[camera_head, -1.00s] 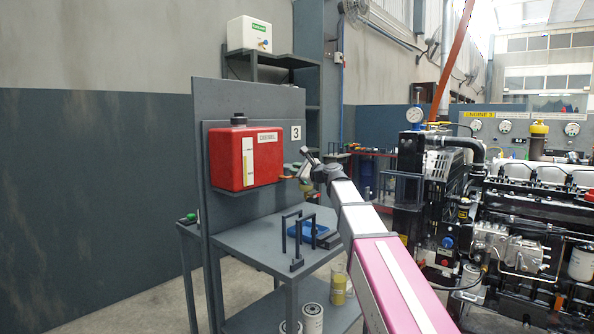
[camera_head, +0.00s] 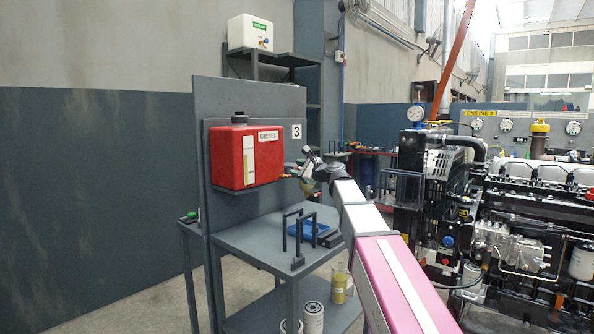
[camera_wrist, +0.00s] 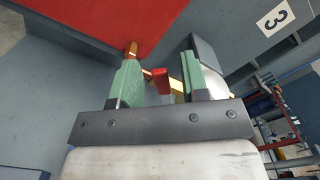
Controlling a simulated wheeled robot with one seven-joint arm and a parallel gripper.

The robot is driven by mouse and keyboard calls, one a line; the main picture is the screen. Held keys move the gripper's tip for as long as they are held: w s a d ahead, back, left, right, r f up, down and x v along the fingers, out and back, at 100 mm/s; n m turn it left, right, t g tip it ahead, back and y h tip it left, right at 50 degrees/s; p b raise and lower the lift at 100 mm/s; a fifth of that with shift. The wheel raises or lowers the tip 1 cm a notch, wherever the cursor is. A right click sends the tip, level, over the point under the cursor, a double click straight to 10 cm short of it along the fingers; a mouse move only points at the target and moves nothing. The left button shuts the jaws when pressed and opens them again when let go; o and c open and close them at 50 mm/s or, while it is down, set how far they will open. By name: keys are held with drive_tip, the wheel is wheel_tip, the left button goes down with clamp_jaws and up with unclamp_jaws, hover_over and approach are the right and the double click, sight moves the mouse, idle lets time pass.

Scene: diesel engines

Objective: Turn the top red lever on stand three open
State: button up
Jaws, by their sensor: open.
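The red lever (camera_wrist: 160,80) shows in the wrist view on brass fittings (camera_wrist: 132,50), below the red diesel tank (camera_wrist: 100,22). My gripper (camera_wrist: 157,75) is open, with one green finger on each side of the lever. The lever appears between the fingers; I cannot tell whether either finger touches it. In the head view the diesel tank (camera_head: 233,160) is on stand three (camera_head: 250,98), marked with a "3" sign (camera_head: 296,132). My gripper (camera_head: 308,165) is just right of the tank's outlet, where the lever is too small to make out clearly.
The stand's grey table (camera_head: 245,238) is below, with a dark frame (camera_head: 285,235) and a blue tray (camera_head: 308,231) on it. A large engine (camera_head: 510,230) stands to the right. Shelving with a white box (camera_head: 249,34) is behind the stand.

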drive_tip(key=v, duration=1)
drive_tip(key=shift+s, duration=0.1)
drive_tip(key=c, duration=0.6)
drive_tip(key=shift+w+r+n, duration=0.25)
drive_tip(key=shift+w+n, duration=0.15)
drive_tip(key=shift+n, duration=0.1)
clamp_jaws()
drive_tip(key=w+d+r+n+g+h, duration=0.15)
drive_tip(key=w+r+n+g, duration=0.35)
drive_tip(key=n, duration=0.6)
drive_tip(key=w+d+r+n+g+h, duration=0.1)
drive_tip(key=w+d+r+n+g, duration=0.4)
drive_tip(key=n, duration=0.6)
drive_tip(key=s+a+f, duration=0.2)
drive_tip(key=a+f, duration=0.6)
drive_tip(key=a, duration=0.4)
drive_tip(key=shift+s+a+f+g, duration=0.15)
drive_tip(key=shift+s+f+g, duration=0.15)
drive_tip(key=shift+s, duration=0.1)
